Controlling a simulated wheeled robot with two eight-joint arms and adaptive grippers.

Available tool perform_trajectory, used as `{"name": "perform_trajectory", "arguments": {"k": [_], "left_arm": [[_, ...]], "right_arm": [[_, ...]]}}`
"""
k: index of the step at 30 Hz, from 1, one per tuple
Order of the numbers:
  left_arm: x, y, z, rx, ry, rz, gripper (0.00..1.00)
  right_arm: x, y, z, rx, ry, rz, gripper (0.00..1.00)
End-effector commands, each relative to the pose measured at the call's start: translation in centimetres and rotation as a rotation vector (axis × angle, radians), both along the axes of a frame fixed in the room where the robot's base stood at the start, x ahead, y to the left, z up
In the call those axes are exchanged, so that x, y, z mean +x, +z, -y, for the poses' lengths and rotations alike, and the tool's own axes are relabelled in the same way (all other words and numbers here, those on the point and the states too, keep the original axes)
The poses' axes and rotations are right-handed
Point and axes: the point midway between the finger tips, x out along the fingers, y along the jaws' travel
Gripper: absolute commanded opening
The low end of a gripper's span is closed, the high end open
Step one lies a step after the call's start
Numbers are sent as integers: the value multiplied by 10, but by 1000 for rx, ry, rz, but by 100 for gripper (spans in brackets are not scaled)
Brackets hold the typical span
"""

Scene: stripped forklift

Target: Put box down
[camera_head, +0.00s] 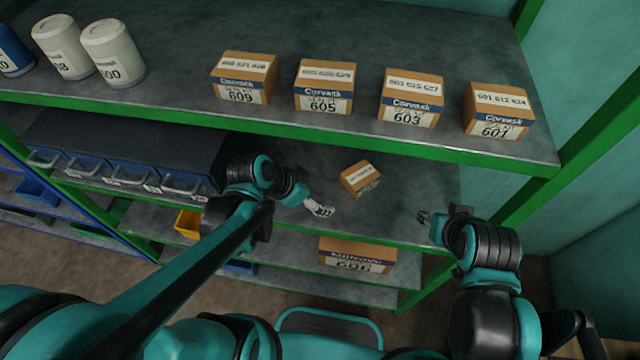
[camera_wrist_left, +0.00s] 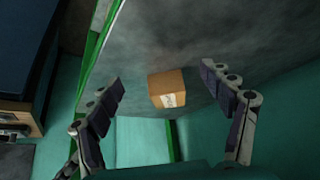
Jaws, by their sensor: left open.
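A small brown cardboard box (camera_head: 360,178) with a white label rests on the second shelf (camera_head: 415,185), turned at an angle. My left gripper (camera_head: 320,208) is just left of and in front of the box, apart from it. In the left wrist view the box (camera_wrist_left: 168,89) shows between the spread fingers of the open left gripper (camera_wrist_left: 165,110), touching neither. My right gripper (camera_head: 424,217) is near the shelf's front edge, to the right of the box. Its fingers are too small and dark to read.
The top shelf holds several boxes, among them box 605 (camera_head: 323,87), and white canisters (camera_head: 112,53). A larger box (camera_head: 357,255) and a yellow bin (camera_head: 188,223) sit lower. Green shelf edges run across.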

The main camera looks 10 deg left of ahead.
Motion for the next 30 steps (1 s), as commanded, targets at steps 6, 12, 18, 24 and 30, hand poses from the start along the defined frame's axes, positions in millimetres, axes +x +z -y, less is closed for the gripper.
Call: {"name": "perform_trajectory", "arguments": {"k": [6, 12, 18, 24, 30], "left_arm": [[-17, 25, -27, 22, 252, -22, 80], [-40, 56, -62, 15, 574, 6, 80], [-53, 72, -79, -14, 741, 43, 80], [-53, 75, -82, -20, 765, 49, 80], [-53, 69, -81, -20, 764, 49, 80]], "right_arm": [[0, 0, 0, 0, 0, 0, 40], [0, 0, 0, 0, 0, 0, 40], [0, 0, 0, 0, 0, 0, 40], [0, 0, 0, 0, 0, 0, 40], [0, -6, 0, 0, 0, 0, 40]]}}
